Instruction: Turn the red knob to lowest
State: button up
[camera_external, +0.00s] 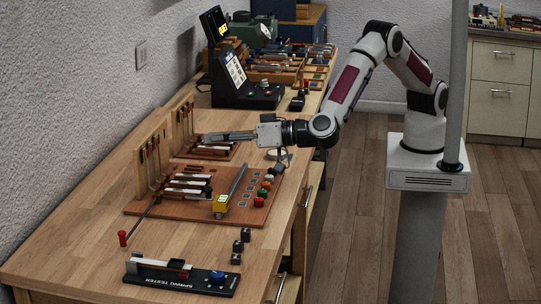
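A small red knob (259,202) sits near the right edge of the reddish-brown wooden board (215,212), at the near end of a short row of coloured knobs. A green knob (262,192) and an orange knob (266,185) stand just behind it. The red knob's setting is too small to read. My gripper (206,138) reaches in from the right and points left, above and behind the board, apart from the red knob. Its fingers look close together from the side; the gap between them cannot be made out.
Upright wooden piano-action models (152,158) stand at the left. A yellow block (220,206) with a long grey bar lies on the board. A black spring tester (180,278) and a red-handled tool (122,238) lie nearer. A black device with a screen (245,92) stands behind.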

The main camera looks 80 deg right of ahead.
jog(key=s+a+f+h, duration=0.2)
jog(key=s+f+h, duration=0.1)
jog(key=s+f, duration=0.55)
jog(key=m+h, duration=0.1)
jog(key=h, duration=0.3)
send_near(265, 207)
jog(key=w+r, duration=0.2)
jog(key=shift+d+f, duration=0.25)
jog(key=shift+d, duration=0.15)
jog(key=shift+w, duration=0.2)
jog(key=shift+x, duration=3.8)
jog(key=shift+r, duration=0.1)
grip_shut()
